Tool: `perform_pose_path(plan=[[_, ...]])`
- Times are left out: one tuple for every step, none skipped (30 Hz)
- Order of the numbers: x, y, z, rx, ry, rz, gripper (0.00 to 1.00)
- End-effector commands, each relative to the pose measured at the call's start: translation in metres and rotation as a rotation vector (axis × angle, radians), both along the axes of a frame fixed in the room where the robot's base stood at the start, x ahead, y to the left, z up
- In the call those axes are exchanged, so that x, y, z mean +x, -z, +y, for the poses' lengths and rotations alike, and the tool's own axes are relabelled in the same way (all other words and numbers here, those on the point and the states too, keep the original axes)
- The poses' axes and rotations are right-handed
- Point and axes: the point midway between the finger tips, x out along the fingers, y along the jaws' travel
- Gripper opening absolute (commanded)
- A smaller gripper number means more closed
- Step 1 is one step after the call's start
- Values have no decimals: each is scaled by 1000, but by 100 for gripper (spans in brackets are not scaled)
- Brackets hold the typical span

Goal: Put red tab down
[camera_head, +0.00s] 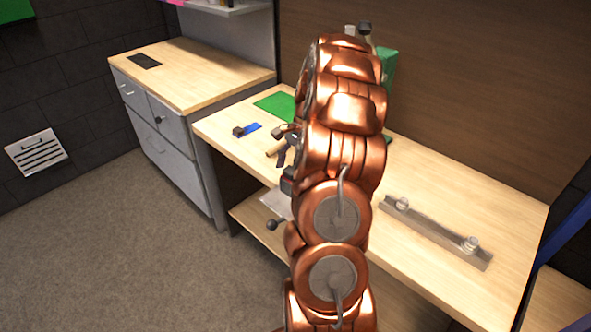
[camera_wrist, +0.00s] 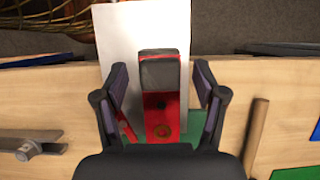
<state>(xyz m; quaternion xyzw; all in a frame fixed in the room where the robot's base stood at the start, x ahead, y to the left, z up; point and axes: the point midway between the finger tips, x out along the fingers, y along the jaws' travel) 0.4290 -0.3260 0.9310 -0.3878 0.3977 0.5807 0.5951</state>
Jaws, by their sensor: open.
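The red tab (camera_wrist: 161,118) shows in the wrist view, a red strip with a dark grey block at its far end and a round brassy spot near its near end. It lies between the two fingers of my gripper (camera_wrist: 160,70). The fingers are open, with a gap visible on each side of the tab. I cannot tell whether the tab rests on the surface below. A smaller red piece (camera_wrist: 127,131) shows beside it, partly hidden by the left finger. In the head view my copper arm hides most of the gripper.
The wooden workbench (camera_head: 430,190) carries a metal bar (camera_head: 436,231) with two clear knobs, a green sheet (camera_head: 276,104) and a blue tab (camera_head: 252,128). A white sheet (camera_wrist: 125,35) and a wooden rod (camera_wrist: 257,130) are near the tab. A grey cabinet (camera_head: 180,125) stands left.

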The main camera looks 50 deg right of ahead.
Motion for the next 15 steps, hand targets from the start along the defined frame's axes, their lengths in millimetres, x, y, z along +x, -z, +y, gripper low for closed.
perform_pose_path(plan=[[0, 0, 0, 0, 0, 0, 71], [0, 0, 0, 0, 0, 0, 71], [0, 0, 0, 0, 0, 0, 71], [0, 0, 0, 0, 0, 0, 70], [0, 0, 0, 0, 0, 0, 67], [0, 0, 0, 0, 0, 0, 62], [0, 0, 0, 0, 0, 0, 59], [0, 0, 0, 0, 0, 0, 56], [0, 0, 0, 0, 0, 0, 52], [0, 0, 0, 0, 0, 0, 49], [0, 0, 0, 0, 0, 0, 46], [0, 0, 0, 0, 0, 0, 42], [0, 0, 0, 0, 0, 0, 39], [0, 0, 0, 0, 0, 0, 35], [0, 0, 0, 0, 0, 0, 31]])
